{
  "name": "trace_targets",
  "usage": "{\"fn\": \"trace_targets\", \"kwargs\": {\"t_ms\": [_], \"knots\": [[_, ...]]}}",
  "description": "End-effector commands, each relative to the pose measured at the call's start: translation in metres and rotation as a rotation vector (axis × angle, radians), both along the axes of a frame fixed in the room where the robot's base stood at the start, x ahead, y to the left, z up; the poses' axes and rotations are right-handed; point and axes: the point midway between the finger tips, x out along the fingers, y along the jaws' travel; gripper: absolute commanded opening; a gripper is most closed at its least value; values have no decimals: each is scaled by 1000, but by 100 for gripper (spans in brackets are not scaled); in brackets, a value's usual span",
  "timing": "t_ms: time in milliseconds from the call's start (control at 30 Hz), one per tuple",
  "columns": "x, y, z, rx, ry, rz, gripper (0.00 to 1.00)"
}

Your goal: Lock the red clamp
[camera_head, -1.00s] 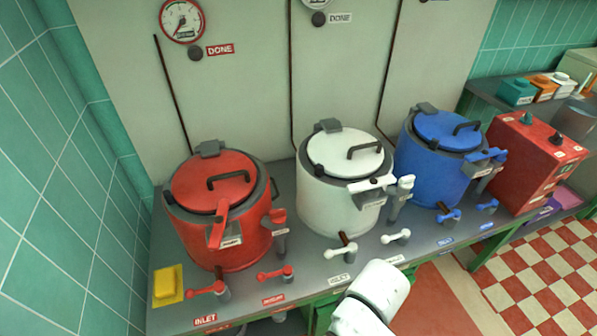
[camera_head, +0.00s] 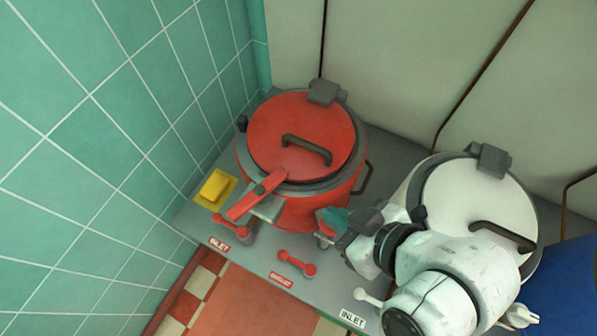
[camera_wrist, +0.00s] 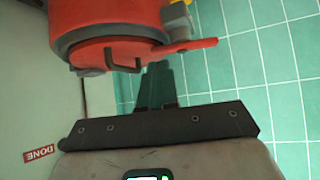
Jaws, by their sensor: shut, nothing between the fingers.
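The red kettle (camera_head: 290,208) stands on the grey bench with its red lid (camera_head: 290,130) down. The red clamp (camera_head: 257,195) is a lever at the lid's front rim, sticking outward above a grey bracket (camera_head: 267,208). In the wrist view the clamp's lever (camera_wrist: 188,47) juts to the right from the kettle, above the fingers. My gripper (camera_head: 330,220) is to the right of the clamp, beside the kettle's front right side, apart from the lever. Its teal fingers (camera_wrist: 158,75) are closed together and empty. My gripper partly hides the kettle's right front.
A white kettle (camera_head: 465,197) stands to the right, partly behind my arm. Red inlet (camera_head: 235,230) and outlet (camera_head: 290,263) valve handles are at the bench's front edge.

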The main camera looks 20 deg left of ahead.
Motion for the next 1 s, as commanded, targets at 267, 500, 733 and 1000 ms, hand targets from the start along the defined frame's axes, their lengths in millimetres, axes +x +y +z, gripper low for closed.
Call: {"fn": "trace_targets", "kwargs": {"t_ms": [267,500,733,1000], "knots": [[12,30,-30,-3,5,1,0],[26,62,-61,-3,5,-1,0],[39,90,-64,-2,2,-2,0],[43,101,-65,-3,3,-4,0]]}}
